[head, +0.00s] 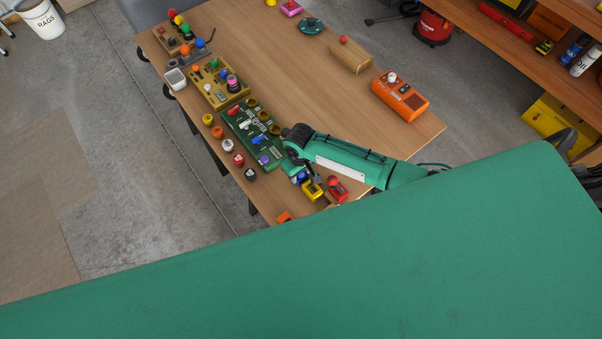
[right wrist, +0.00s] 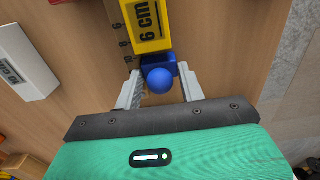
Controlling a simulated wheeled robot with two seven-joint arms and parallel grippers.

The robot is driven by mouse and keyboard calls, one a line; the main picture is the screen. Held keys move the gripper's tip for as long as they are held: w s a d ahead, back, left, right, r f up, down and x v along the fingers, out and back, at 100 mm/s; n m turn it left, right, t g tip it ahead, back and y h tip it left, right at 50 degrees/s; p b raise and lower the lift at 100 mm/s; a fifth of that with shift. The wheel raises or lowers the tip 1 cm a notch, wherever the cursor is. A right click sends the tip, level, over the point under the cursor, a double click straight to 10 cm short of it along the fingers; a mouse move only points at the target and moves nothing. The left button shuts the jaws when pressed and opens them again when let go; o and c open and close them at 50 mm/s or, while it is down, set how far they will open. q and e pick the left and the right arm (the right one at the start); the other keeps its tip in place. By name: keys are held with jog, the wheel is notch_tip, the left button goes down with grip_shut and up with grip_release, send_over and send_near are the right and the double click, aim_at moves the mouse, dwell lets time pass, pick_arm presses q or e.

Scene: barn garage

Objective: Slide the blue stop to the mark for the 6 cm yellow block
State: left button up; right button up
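The blue stop (right wrist: 160,76), with a round ball knob, lies between the two fingers of my right gripper (right wrist: 160,85) in the right wrist view. The fingertips appear to touch its sides. The yellow block (right wrist: 150,22), marked 6 cm, lies just beyond the stop, close to or touching it. A scale with number marks (right wrist: 125,43) runs along the block's left side. In the head view the yellow block (head: 312,191) and the blue stop (head: 300,177) show at the table's near edge, partly behind my right gripper (head: 306,181). My left gripper is out of view.
A red block (head: 338,189) stands close to the right of the yellow one. A green panel (head: 252,138) with knobs lies to the left, with several small coloured knobs along the table edge. An orange box (head: 399,96) stands farther right. The table's middle (head: 290,75) is clear.

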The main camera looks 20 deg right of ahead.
aim_at(312, 188)
jog(key=shift+s, duration=0.15)
jog(key=shift+s+d+p, duration=0.25)
jog(key=shift+s+p, duration=0.3)
jog(key=shift+s, duration=0.15)
jog(key=shift+s+d, duration=0.35)
jog(key=shift+s, duration=0.35)
jog(key=shift+s+d, duration=0.2)
jog(key=shift+s, duration=0.45)
jog(key=shift+s+d, duration=0.25)
jog(key=shift+s, duration=0.35)
jog(key=o, duration=0.5)
jog(key=shift+r, duration=3.5)
